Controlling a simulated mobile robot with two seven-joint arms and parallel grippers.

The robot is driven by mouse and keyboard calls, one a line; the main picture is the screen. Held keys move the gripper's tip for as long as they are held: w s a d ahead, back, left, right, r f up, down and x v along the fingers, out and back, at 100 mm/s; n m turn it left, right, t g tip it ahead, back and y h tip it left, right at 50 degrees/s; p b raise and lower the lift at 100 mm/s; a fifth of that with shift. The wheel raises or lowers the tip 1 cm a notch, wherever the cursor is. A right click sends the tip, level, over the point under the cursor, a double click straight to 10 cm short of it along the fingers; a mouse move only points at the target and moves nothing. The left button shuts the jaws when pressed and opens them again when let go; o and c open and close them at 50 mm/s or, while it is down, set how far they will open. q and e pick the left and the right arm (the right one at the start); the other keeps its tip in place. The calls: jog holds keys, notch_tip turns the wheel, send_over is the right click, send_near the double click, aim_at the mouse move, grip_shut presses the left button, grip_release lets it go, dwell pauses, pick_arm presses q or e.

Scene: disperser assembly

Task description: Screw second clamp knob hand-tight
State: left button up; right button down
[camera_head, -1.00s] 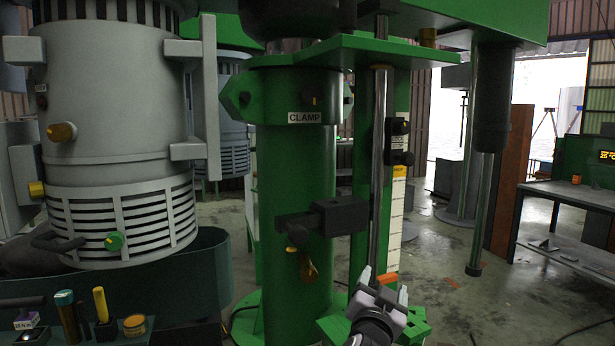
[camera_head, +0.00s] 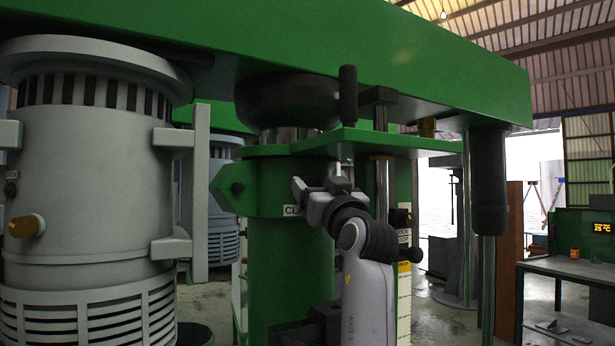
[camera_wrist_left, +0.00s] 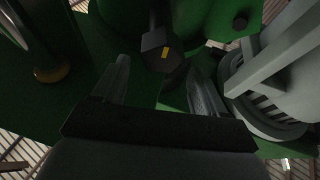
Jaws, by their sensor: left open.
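My left gripper (camera_head: 322,188) is raised in front of the green clamp collar (camera_head: 262,180) on the column, partly covering the CLAMP label. In the left wrist view its two fingers (camera_wrist_left: 157,85) are spread with nothing visible held between them. A dark knob (camera_wrist_left: 163,58) with a yellow mark shows beyond the fingertips, near the gap between them; I cannot tell if they touch. In the head view this knob seems hidden behind the gripper. A dark bolt head (camera_head: 237,188) sits on the collar's left ear. My right gripper is not in view.
A green beam (camera_head: 420,65) and plate (camera_head: 375,142) lie above the gripper. A black handwheel (camera_head: 285,103) with an upright handle is over the collar. A grey motor (camera_head: 90,190) stands left. A steel rod (camera_head: 381,185) and a dark cylinder (camera_head: 489,180) are right.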

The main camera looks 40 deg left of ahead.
aim_at(313, 180)
pick_arm(q)
jog(key=p+x, duration=0.2)
jog(key=x, duration=0.3)
jog(key=shift+r, duration=0.1)
jog(key=shift+w+a, duration=0.3)
jog(key=shift+a, duration=0.25)
jog(key=c, duration=0.9)
